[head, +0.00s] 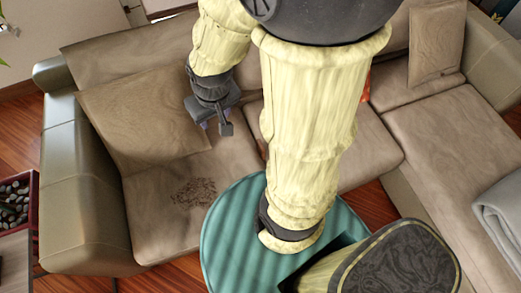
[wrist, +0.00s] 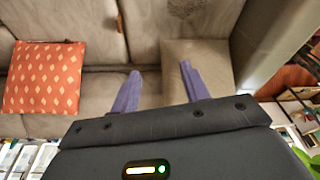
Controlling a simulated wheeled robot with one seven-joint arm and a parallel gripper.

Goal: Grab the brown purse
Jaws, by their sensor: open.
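I cannot make out a clear brown purse in either view. A dark brown speckled patch (head: 194,192) lies on the left sofa seat; it looks flat, and I cannot tell what it is. It also shows at the top of the wrist view (wrist: 184,7). My gripper (head: 222,127) hangs above the sofa's left part, near a tan cushion (head: 140,112). In the wrist view my gripper (wrist: 160,68) is open, with two purple fingers apart and nothing between them. The tan cushion (wrist: 205,62) is below and beside the right finger.
The beige sofa (head: 440,125) fills most of the head view. A round teal table (head: 225,245) stands in front of it, partly hidden by my arm. An orange patterned cushion (wrist: 42,78) leans at the left in the wrist view. A grey blanket (head: 500,210) lies at the right.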

